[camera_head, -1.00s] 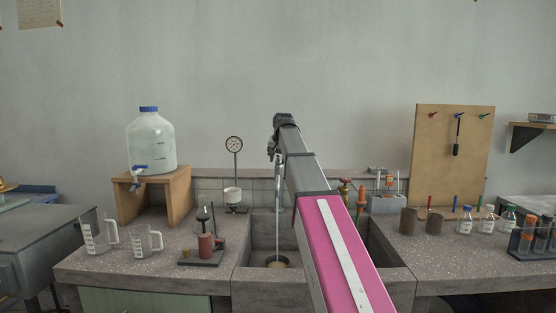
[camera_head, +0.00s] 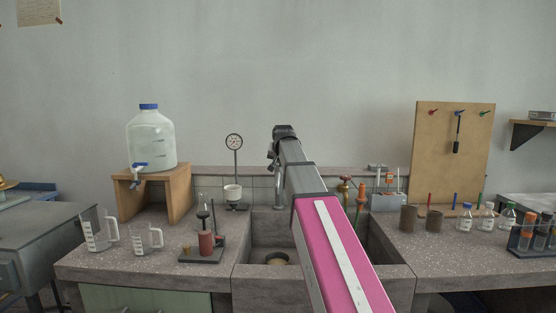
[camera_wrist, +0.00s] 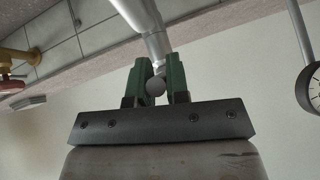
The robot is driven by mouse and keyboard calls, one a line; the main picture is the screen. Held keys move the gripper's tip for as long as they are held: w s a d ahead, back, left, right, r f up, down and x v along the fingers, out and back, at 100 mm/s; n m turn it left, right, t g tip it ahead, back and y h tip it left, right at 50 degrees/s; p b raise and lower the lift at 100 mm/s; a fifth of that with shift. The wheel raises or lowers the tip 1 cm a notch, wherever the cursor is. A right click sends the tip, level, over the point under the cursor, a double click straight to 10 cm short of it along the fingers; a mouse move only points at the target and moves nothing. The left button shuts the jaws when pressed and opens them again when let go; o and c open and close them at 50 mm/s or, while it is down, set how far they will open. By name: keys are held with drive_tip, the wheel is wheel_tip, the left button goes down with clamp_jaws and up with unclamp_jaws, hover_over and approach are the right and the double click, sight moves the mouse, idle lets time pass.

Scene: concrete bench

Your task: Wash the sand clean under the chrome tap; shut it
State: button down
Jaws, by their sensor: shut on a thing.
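In the sink (camera_head: 250,273) sits a round vessel (camera_head: 277,259) with tan contents, partly hidden by my arm; I cannot make out the sand clearly. The chrome tap (camera_head: 278,186) stands behind it, mostly covered by my arm. No water stream shows under its spout. In the wrist view the chrome tap (camera_wrist: 148,28) runs down to my gripper (camera_wrist: 158,82). Its green fingers are shut on the tap's lever, with the grey ball end (camera_wrist: 156,87) between them.
A brass tap with a red handle (camera_head: 345,184) stands right of my arm; it also shows in the wrist view (camera_wrist: 15,65). A dial gauge (camera_head: 234,143) stands left of the sink. Beakers (camera_head: 148,238) are on the left bench; bottles (camera_head: 486,219) are on the right.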

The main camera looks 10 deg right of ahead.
drive_tip(key=shift+f, duration=0.2)
drive_tip(key=c, duration=1.1)
unclamp_jaws()
drive_tip(key=shift+s+r, duration=0.1)
drive_tip(key=v, duration=1)
drive_tip(key=shift+s, duration=0.35)
drive_tip(key=shift+r, duration=0.1)
